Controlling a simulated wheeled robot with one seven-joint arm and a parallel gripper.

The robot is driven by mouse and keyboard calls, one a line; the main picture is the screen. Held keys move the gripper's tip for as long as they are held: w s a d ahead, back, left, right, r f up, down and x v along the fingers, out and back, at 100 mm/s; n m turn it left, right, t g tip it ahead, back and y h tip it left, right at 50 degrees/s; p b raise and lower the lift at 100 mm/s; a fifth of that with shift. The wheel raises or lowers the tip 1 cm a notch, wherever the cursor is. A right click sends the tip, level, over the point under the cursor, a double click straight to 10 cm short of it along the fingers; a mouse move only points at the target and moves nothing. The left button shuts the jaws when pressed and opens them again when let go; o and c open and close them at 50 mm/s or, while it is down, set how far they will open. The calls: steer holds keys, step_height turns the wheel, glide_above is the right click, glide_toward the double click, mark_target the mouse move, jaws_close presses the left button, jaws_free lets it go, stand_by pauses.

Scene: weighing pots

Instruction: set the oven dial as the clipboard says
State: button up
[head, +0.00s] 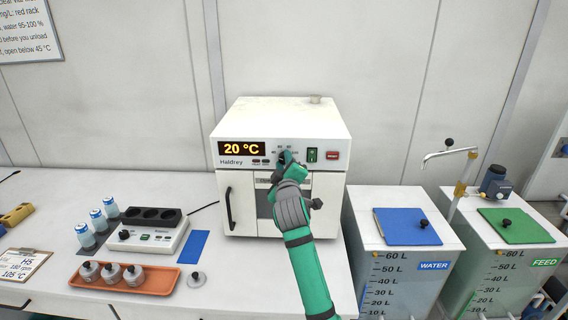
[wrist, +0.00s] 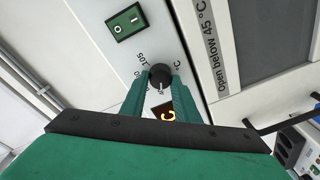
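The white oven (head: 276,125) stands on the bench, and its display (head: 241,149) reads 20 °C. The black oven dial (wrist: 159,77) is on the panel, with printed marks around it; one reads 105. My gripper (head: 286,160) is at the panel and hides most of the dial in the head view. In the wrist view my gripper's fingers (wrist: 160,85) lie on both sides of the dial and appear to touch it. The clipboard (head: 22,265) lies at the bench's left and reads H5, a line in rpm, and 105 °C.
A green power switch (head: 312,155) and a red button (head: 332,155) are right of the dial. The oven door is shut. A hotplate-like device (head: 150,236), blue bottles (head: 98,220) and an orange tray (head: 125,279) stand left. WATER and FEED tanks stand right.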

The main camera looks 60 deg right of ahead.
steer(key=shift+m, duration=0.4)
steer(key=m, duration=0.2)
steer(key=shift+w+f+m, duration=0.1)
steer(key=shift+m, duration=0.3)
steer(key=m, duration=0.3)
steer(key=shift+m+h, duration=0.4)
steer(key=m, duration=0.8)
steer(key=shift+h, duration=0.4)
steer(key=m+g, duration=0.1)
steer(key=m, duration=0.3)
steer(key=shift+f, duration=0.1)
steer(key=m, duration=0.4)
steer(key=shift+g+h, duration=0.3)
steer(key=shift+h, duration=0.1)
steer(key=m, duration=0.5)
steer(key=shift+g, duration=0.4)
steer(key=shift+m, duration=0.5)
